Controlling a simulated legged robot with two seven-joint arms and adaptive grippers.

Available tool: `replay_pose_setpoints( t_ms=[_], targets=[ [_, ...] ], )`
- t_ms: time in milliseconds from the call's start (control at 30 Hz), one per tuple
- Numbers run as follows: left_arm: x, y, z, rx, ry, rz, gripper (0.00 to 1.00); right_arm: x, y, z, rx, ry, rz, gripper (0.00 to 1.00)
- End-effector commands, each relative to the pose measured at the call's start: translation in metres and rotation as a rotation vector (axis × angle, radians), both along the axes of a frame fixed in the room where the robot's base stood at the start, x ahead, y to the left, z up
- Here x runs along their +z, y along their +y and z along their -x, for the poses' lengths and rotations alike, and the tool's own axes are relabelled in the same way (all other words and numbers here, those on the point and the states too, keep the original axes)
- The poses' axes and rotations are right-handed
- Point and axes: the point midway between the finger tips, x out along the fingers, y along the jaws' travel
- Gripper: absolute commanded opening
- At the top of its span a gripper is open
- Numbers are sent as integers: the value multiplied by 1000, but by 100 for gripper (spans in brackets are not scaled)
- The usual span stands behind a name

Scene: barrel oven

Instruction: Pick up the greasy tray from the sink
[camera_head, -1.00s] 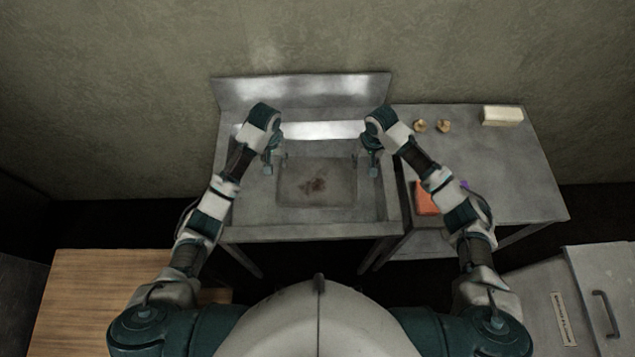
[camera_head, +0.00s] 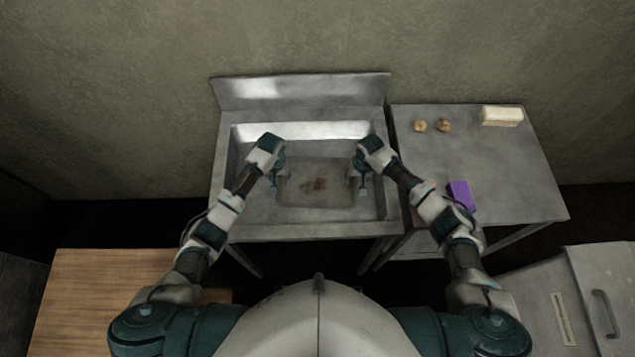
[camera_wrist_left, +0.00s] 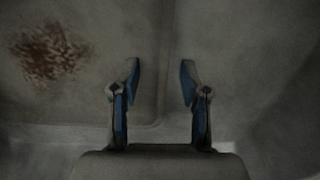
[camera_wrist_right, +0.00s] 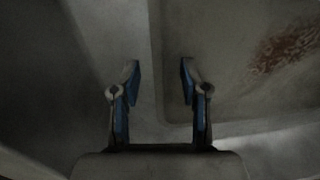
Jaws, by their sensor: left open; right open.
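The greasy tray (camera_head: 318,201) lies flat in the sink basin (camera_head: 250,209), with a brown-red stain in its middle. My left gripper (camera_head: 276,183) is open at the tray's left edge. In the left wrist view the tray edge runs between the spread fingers (camera_wrist_left: 160,78), with the stain at left. My right gripper (camera_head: 359,186) is open at the tray's right edge. In the right wrist view the tray edge passes between the fingers (camera_wrist_right: 160,76), with the stain at right. I cannot tell whether either gripper touches the tray.
A metal table (camera_head: 500,170) adjoins the sink on the right. It bears two small brown items (camera_head: 432,126), a pale block (camera_head: 501,116) and a purple sponge-like block (camera_head: 461,193). A wooden surface (camera_head: 100,290) is at front left. The sink's back panel (camera_head: 300,90) stands behind.

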Motion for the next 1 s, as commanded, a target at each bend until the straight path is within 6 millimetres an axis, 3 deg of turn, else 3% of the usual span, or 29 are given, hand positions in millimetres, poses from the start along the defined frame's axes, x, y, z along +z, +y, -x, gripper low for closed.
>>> replay_pose_setpoints(
  t_ms=[100,267,300,733,1000],
  targets=[
    [0,0,0,0,0,0,43,0,0,0,0,0,0,42],
    [0,0,0,0,0,0,3,0,0,0,0,1,0,2],
    [0,0,0,0,0,0,0,0,0,0,0,1,0,0],
    [4,0,-1,-1,0,0,0,3,0,0,1,1,1,0],
    [34,0,-2,0,-10,0,0,33,0,-1,1,-7,1,0]
  ],
)
